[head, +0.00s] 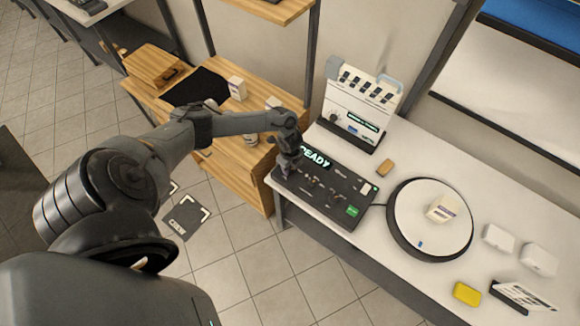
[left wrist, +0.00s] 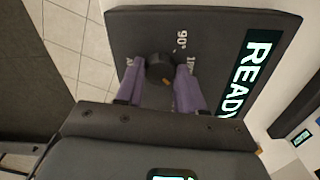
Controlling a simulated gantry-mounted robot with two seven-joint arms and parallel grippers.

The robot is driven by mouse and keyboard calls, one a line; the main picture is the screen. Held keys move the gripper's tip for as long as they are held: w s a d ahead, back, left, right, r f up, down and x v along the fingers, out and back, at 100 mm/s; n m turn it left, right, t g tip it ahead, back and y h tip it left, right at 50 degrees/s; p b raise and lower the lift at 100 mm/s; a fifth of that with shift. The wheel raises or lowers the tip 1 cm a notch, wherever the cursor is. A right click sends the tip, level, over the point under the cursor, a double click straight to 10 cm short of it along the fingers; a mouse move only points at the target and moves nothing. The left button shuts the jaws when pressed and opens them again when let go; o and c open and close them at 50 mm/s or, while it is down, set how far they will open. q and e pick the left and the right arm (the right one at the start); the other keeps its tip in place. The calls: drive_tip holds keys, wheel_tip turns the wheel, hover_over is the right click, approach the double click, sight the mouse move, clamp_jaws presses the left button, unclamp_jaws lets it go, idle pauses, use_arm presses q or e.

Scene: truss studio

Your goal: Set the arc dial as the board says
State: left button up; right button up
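The dark console (head: 325,198) lies on the white bench, its screen (head: 317,158) reading "READY". The arc dial's dark knob (left wrist: 159,67) has a small orange mark at its lower edge. White scale marks, one reading "90°", lie around it; the others are partly hidden. My left gripper (head: 288,165) is at the console's left end. In the left wrist view its purple fingers (left wrist: 159,75) stand on both sides of the knob, with no clear gap. The knob is hidden by the gripper in the head view. My right gripper is not in view.
A white panel unit (head: 355,110) stands behind the console. Right of it are a round turntable (head: 400,225) carrying a white box (head: 443,209), white blocks (head: 498,238), a yellow block (head: 466,293) and a small tilted sign (head: 525,295), unreadable here. A wooden table (head: 215,155) adjoins at left.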

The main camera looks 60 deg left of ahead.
use_arm(q)
drive_tip(key=o, duration=0.4)
wheel_tip(320, 180, up, 11)
drive_tip(key=shift+f+p, duration=0.1)
drive_tip(key=shift+p, duration=0.45)
idle(0.4)
